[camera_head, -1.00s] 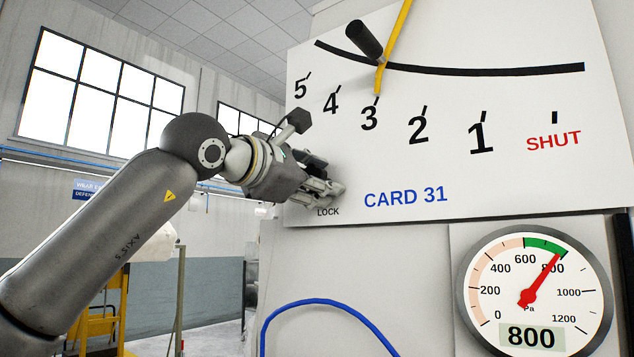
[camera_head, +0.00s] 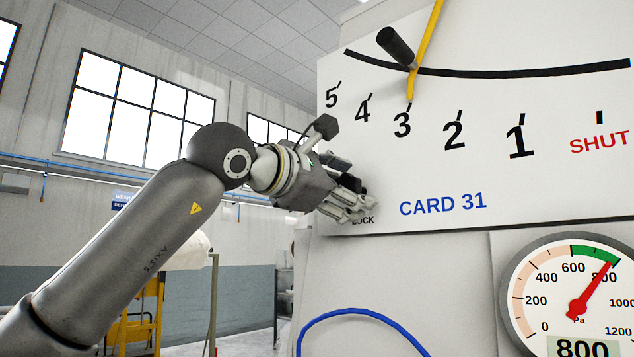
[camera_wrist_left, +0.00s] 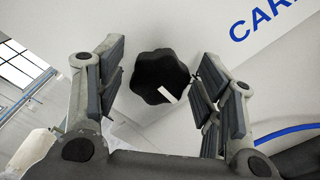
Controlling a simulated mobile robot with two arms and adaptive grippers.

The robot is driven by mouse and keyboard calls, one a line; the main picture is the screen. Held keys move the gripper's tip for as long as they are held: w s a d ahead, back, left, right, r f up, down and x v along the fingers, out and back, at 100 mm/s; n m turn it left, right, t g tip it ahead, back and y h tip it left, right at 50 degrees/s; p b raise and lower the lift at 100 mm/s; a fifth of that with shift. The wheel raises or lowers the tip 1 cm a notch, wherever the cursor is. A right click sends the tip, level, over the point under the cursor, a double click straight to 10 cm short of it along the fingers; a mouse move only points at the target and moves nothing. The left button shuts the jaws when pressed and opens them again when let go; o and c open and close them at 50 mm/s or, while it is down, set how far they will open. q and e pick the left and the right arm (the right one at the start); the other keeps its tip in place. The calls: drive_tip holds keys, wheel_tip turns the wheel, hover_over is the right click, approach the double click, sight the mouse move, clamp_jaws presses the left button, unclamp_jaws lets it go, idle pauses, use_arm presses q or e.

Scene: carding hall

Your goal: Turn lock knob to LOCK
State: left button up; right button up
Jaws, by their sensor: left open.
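The lock knob (camera_wrist_left: 158,78) is black and lobed, with a white pointer mark, and shows in the left wrist view. My left gripper (camera_wrist_left: 160,85) is open, with one finger on each side of the knob and a visible gap on the left side. On the right the fingertip is close to the knob; I cannot tell if it touches. In the head view my left gripper (camera_head: 352,205) is at the lower left corner of the white panel (camera_head: 540,190), over the LOCK label (camera_head: 363,221), and hides the knob. My right gripper is not in view.
A yellow pointer (camera_head: 424,50) with a black handle (camera_head: 395,46) stands at 3 on the panel's scale. A round gauge (camera_head: 570,300) reading 800 is at the lower right. A blue hose (camera_head: 350,312) loops below the panel.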

use_arm(q)
drive_tip(key=v, duration=1)
drive_tip(key=shift+s+a, duration=0.25)
drive_tip(key=shift+a, duration=0.05)
